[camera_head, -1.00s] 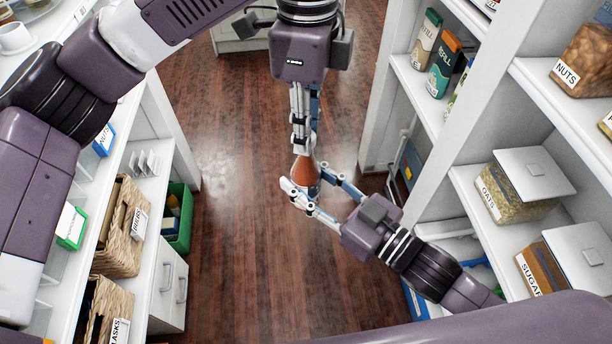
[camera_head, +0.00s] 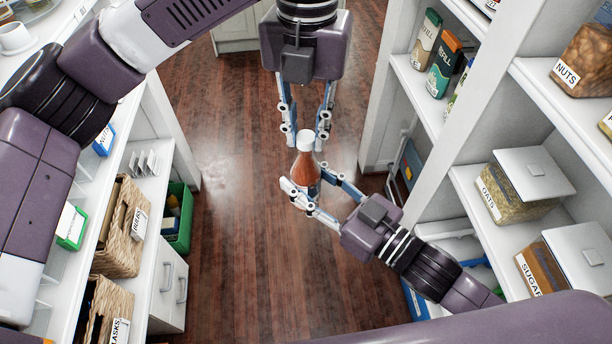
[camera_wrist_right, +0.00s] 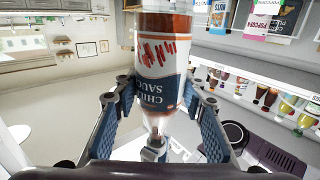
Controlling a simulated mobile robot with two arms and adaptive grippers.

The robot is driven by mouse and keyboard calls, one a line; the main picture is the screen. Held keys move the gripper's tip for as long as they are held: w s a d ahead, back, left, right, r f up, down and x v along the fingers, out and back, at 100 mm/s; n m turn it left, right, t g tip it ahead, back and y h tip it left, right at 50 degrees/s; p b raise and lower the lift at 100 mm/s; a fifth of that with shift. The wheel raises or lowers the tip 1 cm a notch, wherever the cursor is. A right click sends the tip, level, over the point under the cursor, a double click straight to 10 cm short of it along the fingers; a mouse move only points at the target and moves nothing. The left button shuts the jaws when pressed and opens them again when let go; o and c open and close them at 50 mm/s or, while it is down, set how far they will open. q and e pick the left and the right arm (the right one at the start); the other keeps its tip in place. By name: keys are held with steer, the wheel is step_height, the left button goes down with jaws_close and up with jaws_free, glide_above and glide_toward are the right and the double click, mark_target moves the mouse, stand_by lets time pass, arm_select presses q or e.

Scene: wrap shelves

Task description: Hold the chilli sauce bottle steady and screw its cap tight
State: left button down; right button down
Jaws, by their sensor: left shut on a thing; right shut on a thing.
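The chilli sauce bottle (camera_head: 306,172) has orange-red sauce, a dark blue label and a white cap (camera_head: 305,141). It stands upright in mid-air between my two grippers. My right gripper (camera_head: 303,194) is shut on the bottle's body from the lower right. In the right wrist view the bottle (camera_wrist_right: 165,50) appears upside down between the blue finger pads, with its label and red chilli pictures showing. My left gripper (camera_head: 306,133) comes from above, with one finger on each side of the cap, shut on it. The cap sits on the bottle's neck; the thread is hidden.
White shelves on the right hold a clear oats box (camera_head: 510,190), a sugar box (camera_head: 543,270) and a nuts box (camera_head: 585,60). Shelves on the left hold wicker baskets (camera_head: 122,225) and a green crate (camera_head: 180,222). The wooden floor (camera_head: 235,250) between them is clear.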

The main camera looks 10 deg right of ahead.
arm_select(q)
steer(key=c, duration=1.7)
jaws_free()
steer(key=shift+r, duration=0.1)
steer(key=shift+s+r, duration=0.1)
steer(key=shift+r, duration=2.1)
steer(key=shift+c, duration=0.3)
